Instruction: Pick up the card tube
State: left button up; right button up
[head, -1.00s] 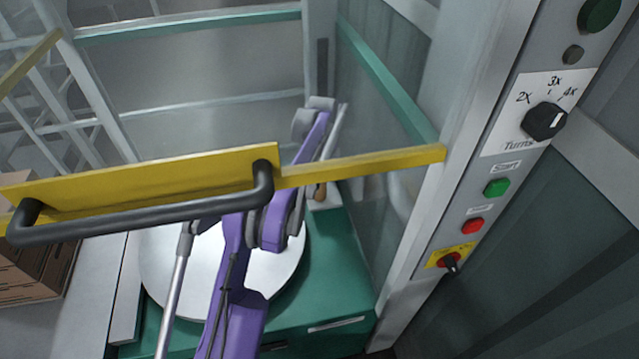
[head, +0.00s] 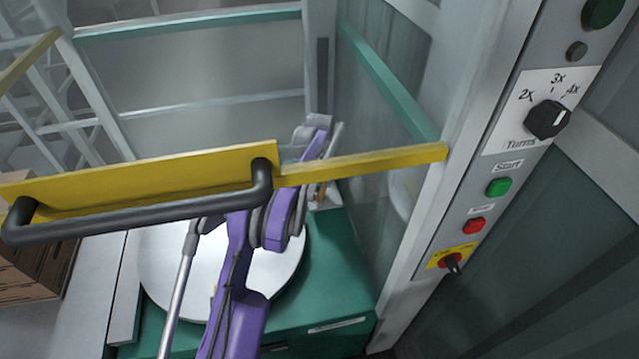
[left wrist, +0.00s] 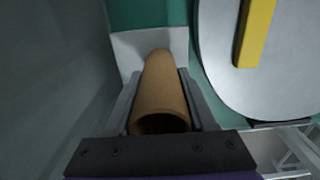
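The card tube (left wrist: 162,88) is a brown hollow cylinder. In the left wrist view it stands on a pale grey pad, its open end towards the camera. My left gripper (left wrist: 160,98) has one finger on each side of the tube; the fingers look open, with narrow gaps beside it. In the head view the purple left arm reaches past a yellow bar, and the gripper (head: 318,178) is low at the back right of the turntable. A small brown part of the tube (head: 321,190) shows there, the rest hidden. My right gripper is out of view.
A round white turntable (head: 165,270) sits on a green base (head: 335,285). A clear-panelled wall and a control post (head: 450,190) with knob and buttons stand at the right.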

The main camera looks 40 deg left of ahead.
pick_arm(q)
jog(key=c, duration=0.4)
jog(key=shift+r, duration=0.1)
jog(key=shift+c, duration=0.2)
notch_tip(320, 180, up, 18)
jog(key=p, duration=0.2)
jog(key=shift+p, duration=0.3)
